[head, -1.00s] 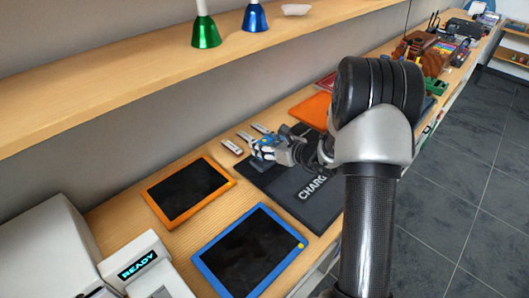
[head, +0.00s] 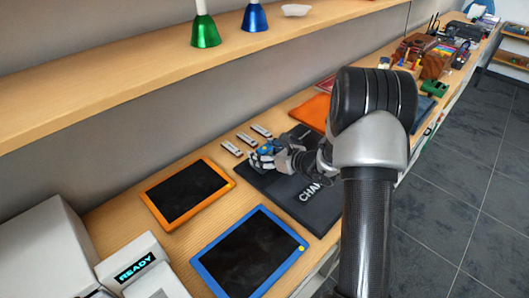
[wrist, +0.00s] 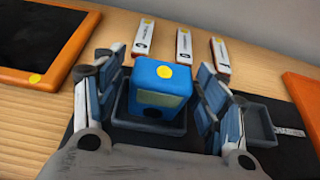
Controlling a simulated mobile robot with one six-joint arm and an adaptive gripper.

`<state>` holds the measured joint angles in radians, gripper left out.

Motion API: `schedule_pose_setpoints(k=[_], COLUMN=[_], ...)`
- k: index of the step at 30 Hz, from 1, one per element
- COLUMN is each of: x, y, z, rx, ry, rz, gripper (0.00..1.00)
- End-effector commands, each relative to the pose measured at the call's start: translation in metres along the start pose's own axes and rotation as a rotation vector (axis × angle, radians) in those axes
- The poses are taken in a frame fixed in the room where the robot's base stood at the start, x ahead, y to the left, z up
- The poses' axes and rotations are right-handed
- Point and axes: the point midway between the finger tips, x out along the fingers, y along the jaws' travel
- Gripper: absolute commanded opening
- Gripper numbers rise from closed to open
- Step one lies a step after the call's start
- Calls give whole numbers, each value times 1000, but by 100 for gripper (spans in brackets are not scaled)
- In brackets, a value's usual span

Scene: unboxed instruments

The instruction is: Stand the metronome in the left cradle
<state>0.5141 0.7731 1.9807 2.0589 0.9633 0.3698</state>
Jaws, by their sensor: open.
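The metronome is a small blue box (wrist: 160,88) with a yellow dot on top and a pale panel on its front. In the wrist view it stands upright, apparently inside the left cradle, a shallow dark tray (wrist: 124,122) whose rim shows around its base. My gripper (wrist: 165,100) is open, with one finger on each side of the metronome; clear gaps show near its top. A second cradle (wrist: 262,124) to the right is empty. In the head view my gripper (head: 262,160) is low over the dark charging mat (head: 290,195), and it mostly hides the metronome and cradles.
Several harmonicas (wrist: 184,46) lie just behind the cradles. An orange-framed tablet (head: 188,191) lies to the left, a blue-framed tablet (head: 249,252) in front. An orange flat item (head: 315,111) lies beyond the mat. A shelf with bells (head: 204,28) runs above.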

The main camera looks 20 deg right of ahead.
Motion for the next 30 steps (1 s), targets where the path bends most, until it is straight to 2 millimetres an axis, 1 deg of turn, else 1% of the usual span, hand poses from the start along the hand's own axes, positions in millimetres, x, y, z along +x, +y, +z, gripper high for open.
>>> schedule_pose_setpoints(k=[5, 8, 11, 18, 21, 25, 28, 30], x=[0, -4, -20, -74, -93, -111, -118, -120], y=[0, 0, -1, -2, -1, -1, 0, 8], z=[1, 4, 4, 5, 5, 4, 4, 11], rx=[0, 1, 2, 2, 2, 1, -2, -31], ry=[0, 0, 1, 0, -1, 0, 0, 0], rz=[0, -1, -3, -5, -4, -3, 1, 22], gripper=[66, 66, 66, 66, 66, 66, 66, 66])
